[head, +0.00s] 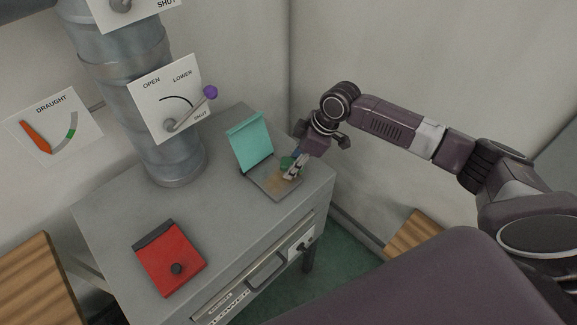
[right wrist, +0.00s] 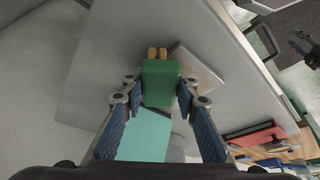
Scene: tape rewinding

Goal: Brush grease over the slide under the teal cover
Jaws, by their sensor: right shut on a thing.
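The teal cover (head: 250,143) stands raised on its hinge, and it also shows in the right wrist view (right wrist: 145,135). The flat grey slide (head: 260,181) lies open in front of it, with a tan patch (head: 277,183) on it. It shows in part in the right wrist view (right wrist: 199,66). My right gripper (head: 293,167) is over the slide's right part, shut on a green brush (right wrist: 160,82) with two short tan tufts (right wrist: 157,53) pointing away from the gripper. I cannot tell whether the tufts touch the slide. My left gripper is not in view.
The slide is on a grey cabinet top (head: 115,205), near its right end. A red hinged cover (head: 171,262) lies at the front left. A metal duct (head: 173,152) with a purple-knobbed lever (head: 210,92) rises behind. The cabinet top between is clear.

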